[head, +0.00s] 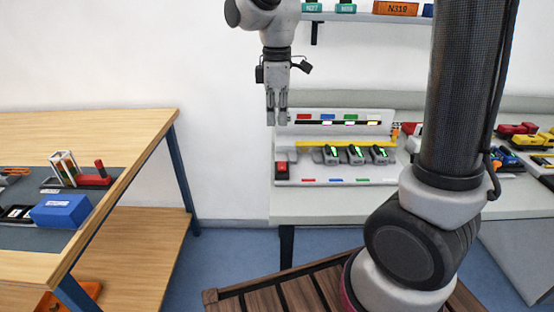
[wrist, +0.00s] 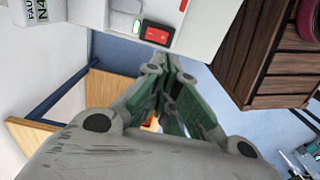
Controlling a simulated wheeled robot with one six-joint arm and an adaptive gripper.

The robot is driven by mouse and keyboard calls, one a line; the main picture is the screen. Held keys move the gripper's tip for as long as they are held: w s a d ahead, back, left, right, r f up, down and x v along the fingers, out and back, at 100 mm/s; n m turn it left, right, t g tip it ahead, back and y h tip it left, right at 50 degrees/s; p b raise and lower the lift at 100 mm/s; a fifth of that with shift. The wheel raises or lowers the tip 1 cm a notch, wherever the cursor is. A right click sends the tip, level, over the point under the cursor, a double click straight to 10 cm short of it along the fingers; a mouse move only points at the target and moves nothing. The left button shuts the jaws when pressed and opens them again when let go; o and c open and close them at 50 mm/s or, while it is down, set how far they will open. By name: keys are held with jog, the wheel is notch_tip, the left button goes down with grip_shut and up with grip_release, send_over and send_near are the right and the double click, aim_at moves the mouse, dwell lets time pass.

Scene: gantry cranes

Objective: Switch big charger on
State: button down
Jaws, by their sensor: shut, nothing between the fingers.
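A white charger station (head: 335,182) stands on the bench in the head view, with several grey devices with green lights (head: 353,154) in its row. A red switch (head: 281,168) is at its left end. In the wrist view a red rocker switch (wrist: 157,34) sits in a white housing near the top; I cannot tell whether it is on or off. My gripper (head: 277,122) points down, shut and empty, above and slightly left of the red switch and apart from it. Its fingers (wrist: 169,75) also show in the wrist view, below the switch.
A wooden table (head: 130,128) with a blue box (head: 60,211) stands at left. A shelf with labelled bins (head: 395,8) is on the wall above. Yellow and red items (head: 530,140) lie on the bench at right. A slatted wooden surface (head: 300,295) is in front.

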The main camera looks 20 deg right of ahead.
aim_at(277, 167)
notch_tip(277, 167, down, 13)
jog(key=shift+f, duration=0.1)
dwell(0.3)
jog(key=shift+s+f, duration=0.15)
jog(key=shift+f, duration=0.15)
jog(key=shift+r, duration=0.1)
jog(key=shift+w+d+r, duration=0.2)
jog(key=shift+w+d, duration=0.05)
jog(key=shift+w, duration=0.5)
